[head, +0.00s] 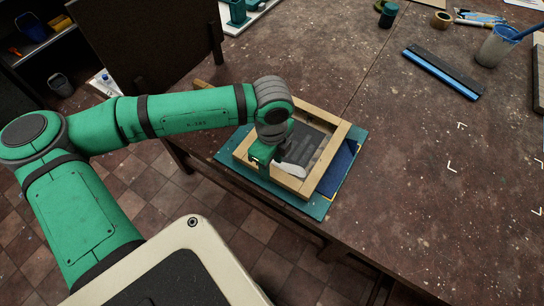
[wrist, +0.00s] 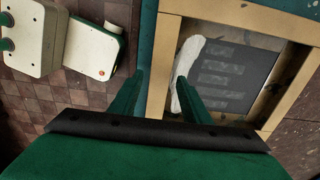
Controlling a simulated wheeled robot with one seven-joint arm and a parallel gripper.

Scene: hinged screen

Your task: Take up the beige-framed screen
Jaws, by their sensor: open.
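The beige-framed screen (head: 325,160) lies on a teal board (head: 229,158) near the table's edge. It has a wooden frame and a dark grey mesh with paler stripes, and a white strip (wrist: 187,75) runs along its inner side. The frame also shows in the wrist view (wrist: 162,60). My gripper (head: 266,165) is over the frame's near-left side. In the wrist view its two open fingers (wrist: 161,80) appear on either side of one frame bar. I cannot tell whether they touch it or how low they reach. Part of the screen is hidden behind my wrist.
A dark blue sheet (head: 343,165) shows beside the frame. A dark upright panel (head: 150,45) is at the left behind my arm. The table (head: 400,190) right of the screen is clear.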

